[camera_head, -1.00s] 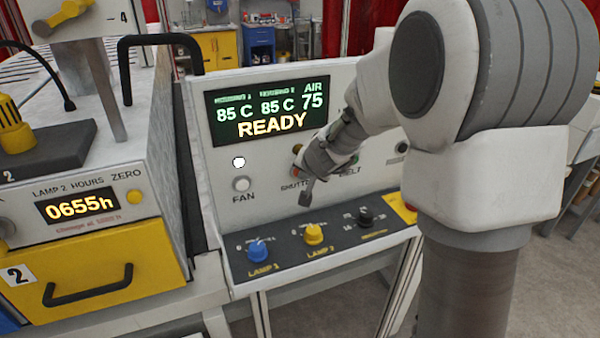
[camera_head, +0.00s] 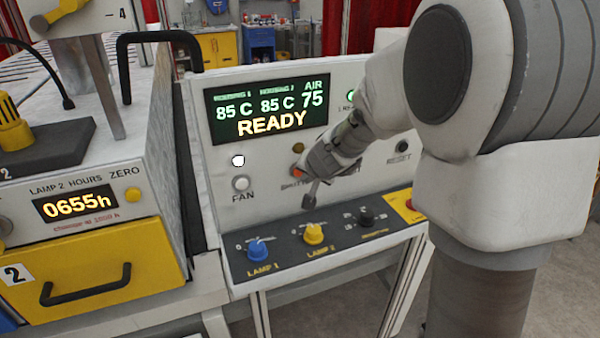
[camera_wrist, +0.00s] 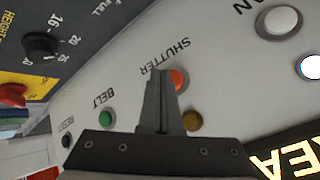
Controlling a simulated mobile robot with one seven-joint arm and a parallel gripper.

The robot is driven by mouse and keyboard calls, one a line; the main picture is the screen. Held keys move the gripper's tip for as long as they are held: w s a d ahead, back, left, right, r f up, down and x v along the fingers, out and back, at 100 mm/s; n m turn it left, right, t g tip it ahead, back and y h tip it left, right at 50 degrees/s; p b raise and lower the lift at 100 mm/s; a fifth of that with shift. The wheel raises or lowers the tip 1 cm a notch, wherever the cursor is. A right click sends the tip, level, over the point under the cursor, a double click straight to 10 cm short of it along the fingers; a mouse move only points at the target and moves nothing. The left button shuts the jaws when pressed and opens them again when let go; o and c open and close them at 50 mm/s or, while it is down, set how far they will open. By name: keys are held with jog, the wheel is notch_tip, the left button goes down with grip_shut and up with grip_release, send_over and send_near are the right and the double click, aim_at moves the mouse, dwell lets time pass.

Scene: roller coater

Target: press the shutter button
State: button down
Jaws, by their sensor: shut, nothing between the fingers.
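The shutter button (camera_head: 298,170) is a small orange button on the white control panel, left of my gripper in the head view. Its SHUTTER label is partly covered by my gripper. In the wrist view the orange shutter button (camera_wrist: 180,80) shows just right of the fingertips, its left edge overlapped by them. My gripper (camera_head: 309,203) points down in front of the panel. Its fingers (camera_wrist: 157,73) are shut and hold nothing. I cannot tell whether they touch the panel.
A green BELT button (camera_wrist: 106,118) and a dull yellow lamp (camera_wrist: 192,121) flank the fingers. The RESET button (camera_head: 402,146) is to the right, the FAN button (camera_head: 240,184) to the left. Blue (camera_head: 257,249) and yellow (camera_head: 313,234) knobs sit on the ledge below. The display (camera_head: 266,109) reads READY.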

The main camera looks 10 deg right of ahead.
jog(key=shift+s, duration=0.1)
jog(key=s+b, duration=0.1)
jog(key=s, duration=0.1)
jog(key=s+d+b, duration=0.1)
jog(key=s, duration=0.1)
jog(key=shift+s, duration=0.35)
dwell(0.4)
jog(key=s+a+r+n+g+y, duration=0.1)
jog(key=s+a+r+n, duration=0.15)
jog(key=s, duration=0.35)
jog(key=s+a+r+n+y, duration=0.1)
jog(key=s+a+r+n, duration=0.1)
jog(key=s+r, duration=0.3)
jog(key=s+d+n+g+h, duration=0.1)
jog(key=s+d, duration=0.3)
jog(key=s, duration=1.1)
jog(key=shift+s+f+n+g+h, duration=0.2)
jog(key=shift+f+n+g+h, duration=0.3)
jog(key=shift+h, duration=0.4)
jog(key=shift+r, duration=0.1)
